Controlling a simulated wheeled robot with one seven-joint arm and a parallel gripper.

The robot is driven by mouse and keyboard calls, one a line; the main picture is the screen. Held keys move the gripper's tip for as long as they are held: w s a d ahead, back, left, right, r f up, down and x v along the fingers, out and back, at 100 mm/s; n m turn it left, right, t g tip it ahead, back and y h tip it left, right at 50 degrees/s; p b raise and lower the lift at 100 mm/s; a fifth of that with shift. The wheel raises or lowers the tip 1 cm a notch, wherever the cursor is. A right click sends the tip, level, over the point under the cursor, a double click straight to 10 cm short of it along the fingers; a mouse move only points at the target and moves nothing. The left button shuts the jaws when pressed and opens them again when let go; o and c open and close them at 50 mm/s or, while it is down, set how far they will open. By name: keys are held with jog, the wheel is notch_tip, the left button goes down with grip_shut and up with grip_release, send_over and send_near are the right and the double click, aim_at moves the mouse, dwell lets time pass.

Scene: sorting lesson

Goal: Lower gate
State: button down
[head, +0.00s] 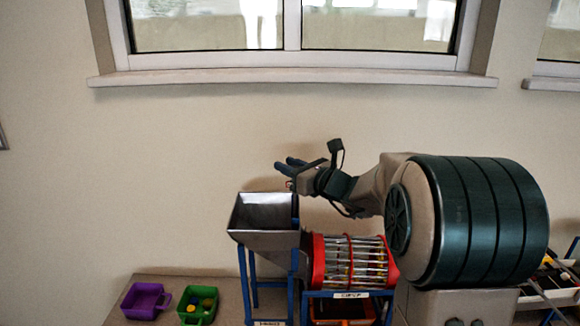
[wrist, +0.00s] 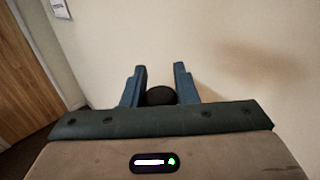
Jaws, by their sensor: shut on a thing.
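My gripper (head: 285,165) is above the right rim of the grey metal hopper (head: 262,216), reached from the right. In the wrist view its two blue fingers (wrist: 159,70) are on either side of a round black knob (wrist: 160,96), and it is shut on this knob. A narrow dark upright strip (head: 295,208) at the hopper's right side, below the gripper, looks like the gate. How far it is raised I cannot tell. The hopper's inside bottom is hidden.
A red-ended drum with pale bars (head: 352,262) stands on a blue frame right of the hopper. A purple bin (head: 146,300) and a green bin (head: 198,306) with small yellow and blue pieces sit lower left. The wall is behind, with a window sill (head: 290,77) above.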

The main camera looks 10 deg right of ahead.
notch_tip(320, 180, down, 7)
jog(key=b, duration=0.6)
jog(key=shift+r, duration=0.15)
jog(key=c, duration=1.1)
grip_release()
jog(key=b+v, duration=0.2)
jog(key=v, duration=1.2)
